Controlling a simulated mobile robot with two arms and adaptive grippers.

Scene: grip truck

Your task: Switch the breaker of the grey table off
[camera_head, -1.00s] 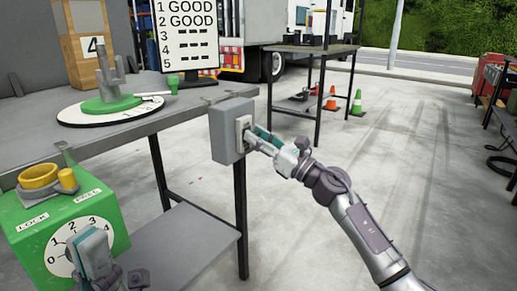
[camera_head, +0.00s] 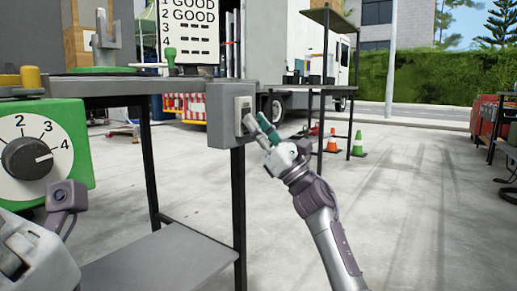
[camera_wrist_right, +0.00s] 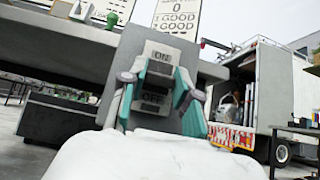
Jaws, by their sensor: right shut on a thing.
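The grey breaker box (camera_head: 219,117) is fixed to the front right corner of the grey table (camera_head: 110,87). In the right wrist view the breaker face (camera_wrist_right: 178,52) carries ON at the top and OFF below, with the grey switch lever (camera_wrist_right: 160,68) between the labels. My right gripper (camera_head: 254,124) is at the front of the breaker. In its wrist view its teal-padded fingers (camera_wrist_right: 160,85) are on both sides of the lever, shut on it. My left gripper (camera_head: 22,262) is cut off at the lower left; its fingertips are not clearly shown.
A green box with a black numbered dial (camera_head: 30,158) stands at the left, near my left gripper. A lower grey shelf (camera_head: 165,262) lies under the table. A truck (camera_head: 290,65), another table (camera_head: 310,88) and cones (camera_head: 357,143) stand behind.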

